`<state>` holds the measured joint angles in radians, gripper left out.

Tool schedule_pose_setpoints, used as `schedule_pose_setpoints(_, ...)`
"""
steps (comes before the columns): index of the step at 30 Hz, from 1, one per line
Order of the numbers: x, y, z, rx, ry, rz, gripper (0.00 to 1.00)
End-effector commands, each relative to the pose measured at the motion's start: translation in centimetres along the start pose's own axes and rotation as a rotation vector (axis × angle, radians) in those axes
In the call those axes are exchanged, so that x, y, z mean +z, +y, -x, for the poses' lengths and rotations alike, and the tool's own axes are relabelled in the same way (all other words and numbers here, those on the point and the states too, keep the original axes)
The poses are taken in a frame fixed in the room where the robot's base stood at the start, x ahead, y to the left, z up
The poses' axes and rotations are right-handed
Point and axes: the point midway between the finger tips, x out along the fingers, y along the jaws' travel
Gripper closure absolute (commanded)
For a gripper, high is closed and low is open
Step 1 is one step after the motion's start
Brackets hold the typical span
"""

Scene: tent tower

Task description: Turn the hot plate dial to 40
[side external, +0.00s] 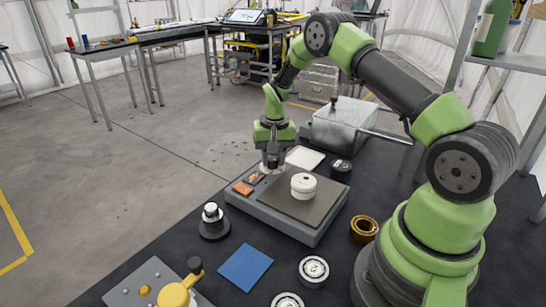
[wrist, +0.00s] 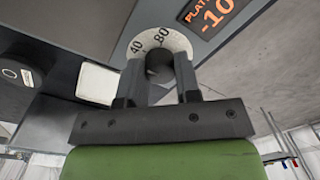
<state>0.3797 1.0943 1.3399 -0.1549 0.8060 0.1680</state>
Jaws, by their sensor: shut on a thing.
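The hot plate (side external: 275,222) is a grey box with a dark top, standing on the black table. Its dial (wrist: 149,40) has a white ring with the numbers 40 and 80 showing and a dark central knob; no pointer mark can be made out. My gripper (wrist: 159,70) is shut on the knob, a finger on each side. In the side external view my gripper (side external: 271,164) points down at the far left corner of the hot plate and hides most of the dial. The orange display (wrist: 214,12) reads -10 in the wrist view, its label partly cut off.
A white round piece (side external: 303,187) sits on the dark top. Around the hot plate are a black jar (side external: 341,166), a brass ring (side external: 363,229), a white-topped post (side external: 211,213), a blue pad (side external: 245,267) and a metal box (side external: 343,127).

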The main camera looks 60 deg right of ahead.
Motion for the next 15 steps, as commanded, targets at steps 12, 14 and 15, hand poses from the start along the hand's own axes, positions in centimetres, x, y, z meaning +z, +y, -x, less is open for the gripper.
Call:
schedule_pose_setpoints(12,-0.09,0.00,0.04,-0.001,0.006,-0.053,0.93)
schedule_pose_setpoints(14,-0.09,0.00,0.04,-0.001,0.006,-0.052,0.93)
schedule_pose_setpoints(15,-0.09,0.00,0.04,-0.001,0.006,-0.052,0.93)
